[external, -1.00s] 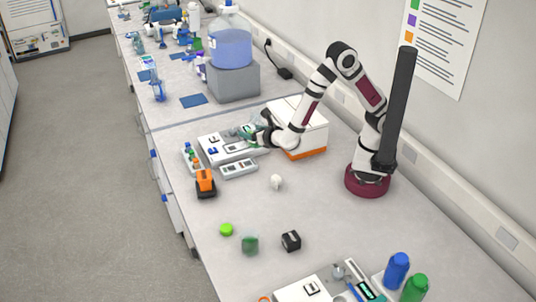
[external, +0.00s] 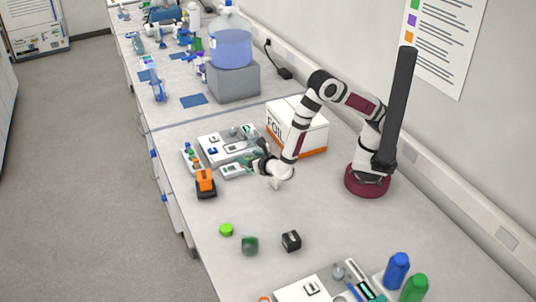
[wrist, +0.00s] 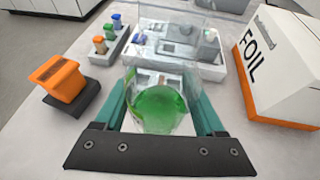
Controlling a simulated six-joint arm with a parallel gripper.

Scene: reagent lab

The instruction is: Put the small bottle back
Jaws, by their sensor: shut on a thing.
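My gripper (wrist: 160,112) has teal fingers on both sides of a green, translucent, round-topped small bottle (wrist: 160,108) and is shut on it. In the external view my gripper (external: 249,165) is just in front of the grey tray (external: 213,155), near the flat grey device (external: 231,171). The bottle is small and partly hidden there. In the wrist view the grey tray (wrist: 205,73) with its compartments lies beyond the bottle, seen partly through a clear, see-through shape. I cannot tell whether the bottle touches anything below.
The FOIL box (external: 299,127) stands behind right. A green cap (external: 226,229), green jar (external: 250,245) and black block (external: 291,241) lie in front. The bench between is clear.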

